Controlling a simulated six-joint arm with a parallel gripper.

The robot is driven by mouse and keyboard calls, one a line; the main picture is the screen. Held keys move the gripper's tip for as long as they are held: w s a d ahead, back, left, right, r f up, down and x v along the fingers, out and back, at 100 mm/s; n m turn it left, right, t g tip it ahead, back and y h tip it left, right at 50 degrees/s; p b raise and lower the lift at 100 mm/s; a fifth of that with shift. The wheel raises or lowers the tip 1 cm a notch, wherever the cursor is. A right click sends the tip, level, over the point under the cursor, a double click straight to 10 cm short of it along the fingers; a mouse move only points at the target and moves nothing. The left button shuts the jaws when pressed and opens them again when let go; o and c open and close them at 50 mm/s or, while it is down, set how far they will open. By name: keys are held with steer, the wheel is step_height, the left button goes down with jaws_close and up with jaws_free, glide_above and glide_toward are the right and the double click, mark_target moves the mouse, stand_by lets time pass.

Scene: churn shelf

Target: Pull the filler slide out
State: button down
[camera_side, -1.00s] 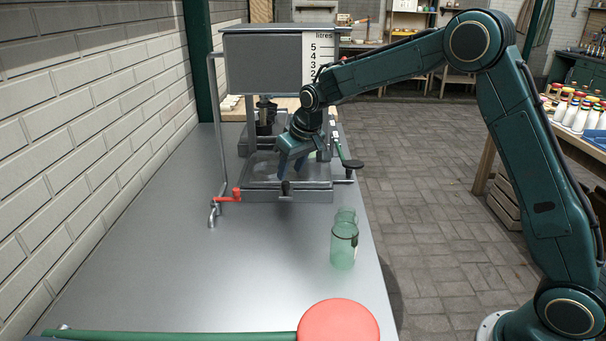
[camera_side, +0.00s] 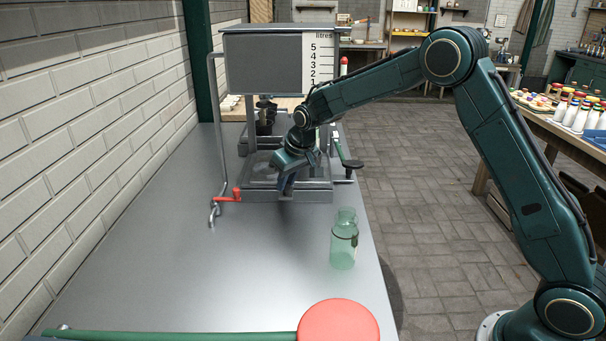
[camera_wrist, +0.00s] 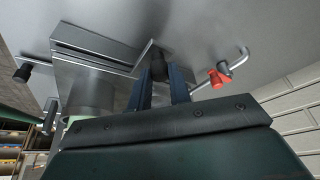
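The filler slide is a flat grey metal plate (camera_wrist: 88,80) low on the filler stand, with a dark knob (camera_wrist: 158,68) at its front. My gripper (camera_side: 284,190) is at the front edge of the stand, pointing down at the knob. In the wrist view the two blue fingers (camera_wrist: 160,82) stand on either side of the knob. I cannot tell whether they touch it. In the side view my gripper hides the knob and part of the slide.
A tank (camera_side: 262,65) marked in litres sits above. A red-handled tap (camera_side: 228,196) is left of my gripper. A green glass jar (camera_side: 343,247) stands at the bench's right edge. A red round knob (camera_side: 338,322) on a green bar is nearest. The bench middle is clear.

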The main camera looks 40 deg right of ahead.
steer(key=s+a, duration=0.9)
steer(key=shift+s+a, duration=0.3)
steer(key=shift+a, duration=0.1)
stand_by(0.4)
steer(key=c, duration=1.3)
jaws_free()
steer(key=shift+d, duration=0.1)
steer(key=shift+r, duration=0.15)
steer(key=v, duration=1.3)
steer(key=shift+s+r, duration=0.2)
